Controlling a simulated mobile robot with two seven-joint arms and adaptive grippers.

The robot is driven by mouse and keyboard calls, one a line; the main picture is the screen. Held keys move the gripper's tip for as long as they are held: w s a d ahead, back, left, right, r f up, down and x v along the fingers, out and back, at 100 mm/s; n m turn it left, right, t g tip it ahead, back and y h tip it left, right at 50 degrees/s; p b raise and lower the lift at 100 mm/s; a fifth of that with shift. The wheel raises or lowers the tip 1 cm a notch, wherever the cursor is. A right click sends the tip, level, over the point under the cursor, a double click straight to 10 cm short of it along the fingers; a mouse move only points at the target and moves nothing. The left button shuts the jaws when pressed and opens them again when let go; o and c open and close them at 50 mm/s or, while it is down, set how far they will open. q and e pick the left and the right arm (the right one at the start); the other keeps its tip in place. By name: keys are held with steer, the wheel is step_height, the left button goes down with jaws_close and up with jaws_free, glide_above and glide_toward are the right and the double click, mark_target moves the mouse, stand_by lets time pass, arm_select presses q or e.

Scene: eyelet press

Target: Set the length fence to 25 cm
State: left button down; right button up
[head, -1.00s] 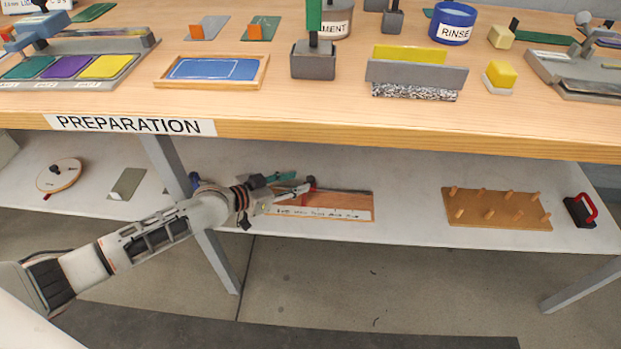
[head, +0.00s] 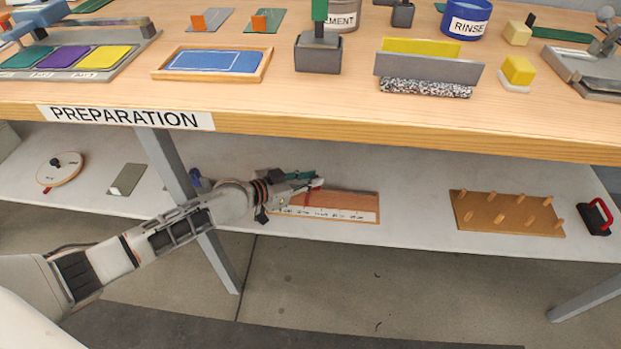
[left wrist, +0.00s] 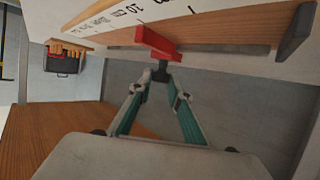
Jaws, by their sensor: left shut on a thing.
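The length fence is a red bar (left wrist: 158,42) with a dark knob (left wrist: 160,72), set across a wooden board with a white printed scale (left wrist: 110,18). In the head view the board (head: 350,194) lies on the lower shelf, and a bit of the red fence (head: 306,198) shows beside my gripper. My left gripper (head: 316,181) reaches in from the left. In the left wrist view its teal fingers (left wrist: 160,82) are shut on the fence's knob. A "10 cm" mark is legible near the fence; I cannot tell its exact setting. My right gripper is out of view.
The tabletop edge (head: 330,131) overhangs the lower shelf (head: 410,220). A grey table leg (head: 168,165) stands left of the board, behind my arm. A pegboard (head: 508,213) lies to the right, with bare shelf between it and the scale board.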

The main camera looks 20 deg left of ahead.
arm_select(q)
steer(key=d, duration=0.1)
steer(key=w+d, duration=0.1)
steer(key=d, duration=0.1)
steer(key=d+p, duration=0.1)
steer(key=shift+w+d+r, duration=0.2)
steer(key=shift+d+r, duration=0.05)
steer(key=shift+r, duration=0.05)
steer(key=w+d, duration=0.1)
steer(key=d, duration=0.5)
steer(key=w+d+p, duration=0.1)
steer(key=d, duration=0.3)
steer(key=shift+w+f, duration=0.35)
steer(key=shift+d, duration=0.15)
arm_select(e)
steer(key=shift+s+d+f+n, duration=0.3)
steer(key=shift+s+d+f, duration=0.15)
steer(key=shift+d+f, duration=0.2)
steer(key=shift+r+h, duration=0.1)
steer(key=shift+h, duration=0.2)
arm_select(q)
steer(key=c, duration=1.9)
jaws_free()
steer(key=shift+d, duration=0.15)
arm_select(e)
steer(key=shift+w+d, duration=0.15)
arm_select(q)
steer(key=shift+s+a+r, duration=0.15)
steer(key=shift+s+a, duration=0.15)
steer(key=v, duration=1.1)
